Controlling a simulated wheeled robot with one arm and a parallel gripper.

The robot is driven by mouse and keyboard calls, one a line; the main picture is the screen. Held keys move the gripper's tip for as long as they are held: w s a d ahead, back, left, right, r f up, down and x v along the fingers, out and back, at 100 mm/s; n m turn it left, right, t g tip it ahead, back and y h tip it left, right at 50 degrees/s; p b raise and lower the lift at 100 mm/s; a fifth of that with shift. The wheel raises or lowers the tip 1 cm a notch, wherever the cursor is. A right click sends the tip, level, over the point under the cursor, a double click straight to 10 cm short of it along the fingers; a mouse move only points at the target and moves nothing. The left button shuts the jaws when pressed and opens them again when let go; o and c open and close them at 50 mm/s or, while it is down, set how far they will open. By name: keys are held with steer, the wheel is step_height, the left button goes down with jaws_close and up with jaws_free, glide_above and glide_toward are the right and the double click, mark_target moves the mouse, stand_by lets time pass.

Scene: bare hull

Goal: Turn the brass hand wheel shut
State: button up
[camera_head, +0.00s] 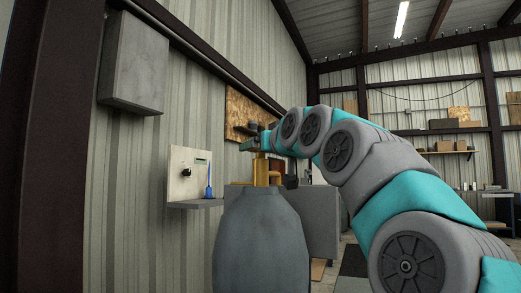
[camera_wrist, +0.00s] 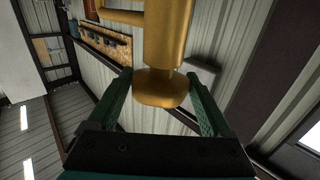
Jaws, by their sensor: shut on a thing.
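A brass valve (camera_head: 262,172) stands upright on top of a large grey cylinder (camera_head: 262,240) in the head view. In the wrist view the brass valve body (camera_wrist: 168,30) rises from the top edge, with a side pipe to the left. Its rounded brass hand wheel (camera_wrist: 160,90) sits between the two green fingers. My gripper (camera_wrist: 159,77) is shut on the hand wheel, one finger on each side. In the head view my gripper (camera_head: 253,145) is small, right at the top of the valve, and the hand wheel is hard to make out there.
A wall shelf (camera_head: 195,204) with a blue bottle (camera_head: 209,191) is left of the cylinder. A grey box (camera_head: 134,64) hangs on the wall above. A grey cabinet (camera_head: 318,220) stands behind the cylinder. Shelves with boxes (camera_head: 458,113) line the far wall.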

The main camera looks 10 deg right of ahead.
steer(key=o, duration=1.2)
steer(key=shift+c, duration=0.2)
steer(key=s+d, duration=0.1)
steer(key=s, duration=0.6)
steer(key=shift+s+d+b, duration=0.2)
steer(key=shift+s+b, duration=0.15)
steer(key=shift+b, duration=0.1)
